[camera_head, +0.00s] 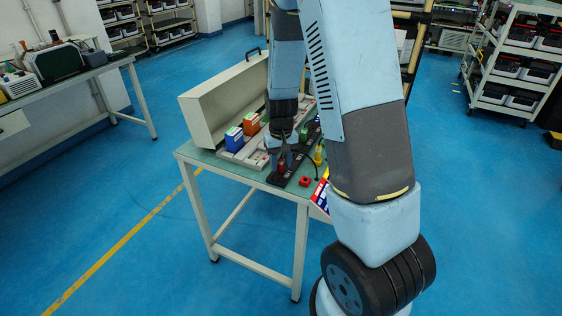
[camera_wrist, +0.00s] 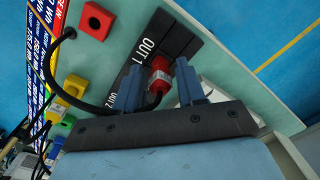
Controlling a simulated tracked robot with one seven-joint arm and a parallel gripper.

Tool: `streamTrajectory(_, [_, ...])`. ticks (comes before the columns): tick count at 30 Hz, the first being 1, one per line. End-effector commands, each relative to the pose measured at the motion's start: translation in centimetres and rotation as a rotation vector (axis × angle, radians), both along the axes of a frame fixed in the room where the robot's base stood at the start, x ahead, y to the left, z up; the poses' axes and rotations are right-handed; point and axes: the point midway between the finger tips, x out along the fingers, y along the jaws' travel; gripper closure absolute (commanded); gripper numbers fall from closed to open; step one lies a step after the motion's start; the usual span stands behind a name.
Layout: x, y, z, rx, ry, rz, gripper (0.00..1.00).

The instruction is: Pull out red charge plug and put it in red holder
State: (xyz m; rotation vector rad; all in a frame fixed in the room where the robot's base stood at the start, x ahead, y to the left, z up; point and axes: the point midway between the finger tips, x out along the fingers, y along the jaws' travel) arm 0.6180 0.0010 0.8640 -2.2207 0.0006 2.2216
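The red charge plug (camera_wrist: 160,76) stands at the OUT 1 spot of a black strip (camera_wrist: 178,36), with a black cable running from it. In the head view the plug (camera_head: 282,167) shows just below my gripper (camera_head: 283,155). In the wrist view my gripper (camera_wrist: 161,75) is open, its two blue-grey fingers on either side of the plug with some gap showing. The red holder (camera_wrist: 95,20), a red block with a dark hole, stands apart near the strip; it also shows in the head view (camera_head: 304,181). Its hole looks empty.
Yellow (camera_wrist: 76,86), green (camera_wrist: 57,115) and blue (camera_wrist: 55,148) parts stand along the cable side. A beige open case (camera_head: 222,100) and a tray with blue (camera_head: 234,138) and orange (camera_head: 251,124) blocks are on the green table (camera_head: 200,158). Racks stand behind.

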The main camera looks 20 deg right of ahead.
Motion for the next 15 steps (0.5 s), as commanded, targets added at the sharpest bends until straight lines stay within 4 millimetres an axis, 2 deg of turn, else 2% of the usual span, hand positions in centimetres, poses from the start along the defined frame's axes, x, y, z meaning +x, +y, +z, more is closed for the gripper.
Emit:
streamTrajectory(2, [0.01,0.01,0.01,0.0,0.0,0.0,0.69])
streamTrajectory(12, [0.01,0.02,0.02,0.0,0.0,0.0,1.0])
streamTrajectory(15, [0.01,0.02,0.02,0.0,0.0,0.0,1.0])
